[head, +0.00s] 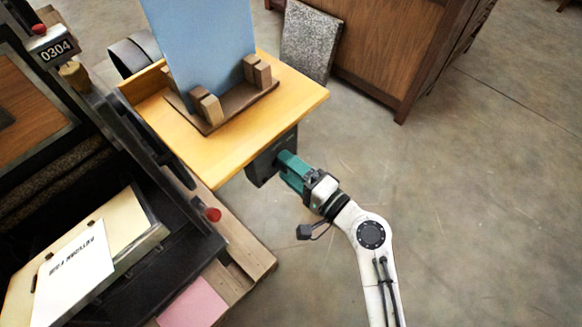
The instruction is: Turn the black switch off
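A black box-like fitting (260,172) sits under the right edge of the wooden shelf, in the middle of the head view. It may carry the black switch, but I cannot make out a lever or button on it. My gripper (284,160), with teal parts, reaches from the lower right to the face of this box. Its tip is at or against the box, partly under the shelf edge. The fingertips are too small and hidden to show whether they are open or shut, or whether they touch the switch.
The wooden shelf (235,150) overhangs my gripper and bears a blue panel (205,45) in a wooden stand. A wooden cabinet (385,45) is behind. Floor at right is clear.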

